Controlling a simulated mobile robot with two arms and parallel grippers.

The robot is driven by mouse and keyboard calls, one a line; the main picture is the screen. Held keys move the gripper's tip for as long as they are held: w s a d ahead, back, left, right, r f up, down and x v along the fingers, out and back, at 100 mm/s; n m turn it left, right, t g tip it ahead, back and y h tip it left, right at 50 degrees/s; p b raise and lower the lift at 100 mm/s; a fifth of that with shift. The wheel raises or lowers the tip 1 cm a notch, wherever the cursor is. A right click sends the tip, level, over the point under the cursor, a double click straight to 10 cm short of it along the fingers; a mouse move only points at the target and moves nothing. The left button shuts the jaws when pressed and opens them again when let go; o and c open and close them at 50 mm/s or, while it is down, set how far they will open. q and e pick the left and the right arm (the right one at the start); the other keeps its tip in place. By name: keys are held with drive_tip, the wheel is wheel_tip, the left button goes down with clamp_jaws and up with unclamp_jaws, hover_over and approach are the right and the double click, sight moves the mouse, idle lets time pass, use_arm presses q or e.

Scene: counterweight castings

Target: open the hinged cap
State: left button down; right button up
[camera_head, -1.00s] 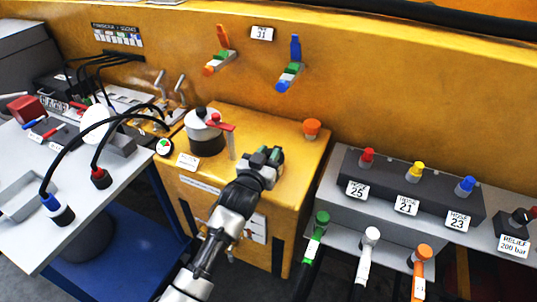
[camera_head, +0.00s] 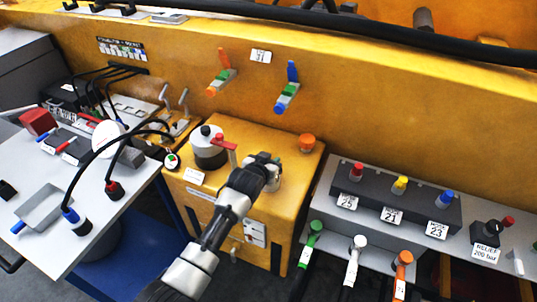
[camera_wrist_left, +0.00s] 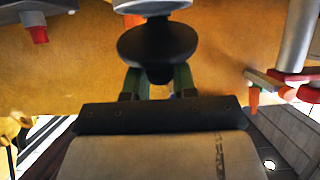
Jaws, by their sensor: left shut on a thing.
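In the left wrist view a round black knob (camera_wrist_left: 158,42) on a short neck sits between the two green-padded fingers of my left gripper (camera_wrist_left: 158,80), which is shut on it. In the head view my left gripper (camera_head: 266,163) is over the top of the yellow box (camera_head: 230,205). A pale grey round part (camera_head: 274,181) shows just beside and under the gripper. The gripper hides most of it, so I cannot tell whether the cap there is tilted. My right gripper is in neither view.
A white and black canister (camera_head: 208,150) and a red lever (camera_head: 225,144) stand left of the gripper; an orange cap (camera_head: 306,142) is to its right. A grey valve block (camera_head: 400,205) stands further right. The yellow wall (camera_head: 380,110) rises behind.

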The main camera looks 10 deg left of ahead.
use_arm(q)
drive_tip(key=shift+w+d+r+g+y+p, duration=0.15)
drive_tip(key=shift+w+r+g+y+p, duration=0.25)
drive_tip(key=shift+g+p, duration=0.8)
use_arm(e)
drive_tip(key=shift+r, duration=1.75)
use_arm(q)
drive_tip(key=shift+w, duration=0.15)
drive_tip(key=c, duration=0.9)
unclamp_jaws()
drive_tip(key=b+v, duration=0.1)
drive_tip(key=v, duration=0.9)
drive_tip(key=shift+s+r, duration=0.1)
drive_tip(key=shift+s, duration=0.25)
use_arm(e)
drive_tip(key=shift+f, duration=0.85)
use_arm(q)
drive_tip(key=shift+b, duration=0.3)
